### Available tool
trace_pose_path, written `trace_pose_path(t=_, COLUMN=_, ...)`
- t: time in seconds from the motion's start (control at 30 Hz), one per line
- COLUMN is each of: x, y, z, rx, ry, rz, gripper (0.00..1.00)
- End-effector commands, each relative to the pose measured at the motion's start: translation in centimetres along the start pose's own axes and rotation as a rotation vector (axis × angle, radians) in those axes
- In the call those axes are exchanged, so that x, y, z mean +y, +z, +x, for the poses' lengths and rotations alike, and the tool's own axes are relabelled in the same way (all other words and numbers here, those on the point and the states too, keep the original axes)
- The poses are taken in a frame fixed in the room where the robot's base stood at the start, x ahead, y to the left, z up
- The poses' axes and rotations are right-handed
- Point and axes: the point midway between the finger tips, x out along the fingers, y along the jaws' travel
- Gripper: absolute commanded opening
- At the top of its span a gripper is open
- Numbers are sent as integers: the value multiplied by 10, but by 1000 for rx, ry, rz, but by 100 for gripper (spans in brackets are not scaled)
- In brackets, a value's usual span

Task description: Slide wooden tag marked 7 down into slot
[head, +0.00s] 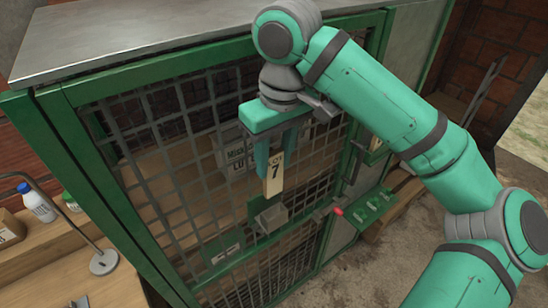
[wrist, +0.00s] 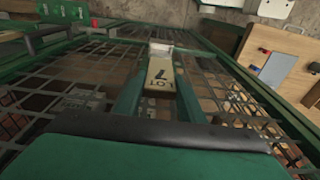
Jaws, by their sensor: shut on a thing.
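The wooden tag marked "LOT 7" (head: 274,174) is held upright between the fingers of my gripper (head: 276,150), in front of the green-framed wire mesh cage. The small grey metal slot holder (head: 271,217) is on the mesh just below the tag in the head view. The tag's lower end is close to the holder; I cannot tell whether it has entered. In the wrist view the tag (wrist: 161,72) lies between the two green fingers of my gripper (wrist: 160,85), and the pale holder (wrist: 161,48) shows at its far end.
The mesh cage (head: 185,120) stands right behind the tag. A green control box (head: 366,208) with a red knob sits at the lower right. A lamp (head: 103,262) and white bottle (head: 36,202) stand on the left bench.

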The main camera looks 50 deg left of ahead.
Motion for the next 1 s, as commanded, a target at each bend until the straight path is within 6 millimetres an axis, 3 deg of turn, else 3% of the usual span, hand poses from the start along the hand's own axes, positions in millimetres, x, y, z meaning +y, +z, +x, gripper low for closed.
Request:
trace_pose_path(t=0.27, x=0, y=3, z=2, rx=-2, ry=0, rz=-1, gripper=14)
trace_pose_path(t=1.0, x=0, y=9, z=55, rx=-1, ry=1, rz=0, gripper=14)
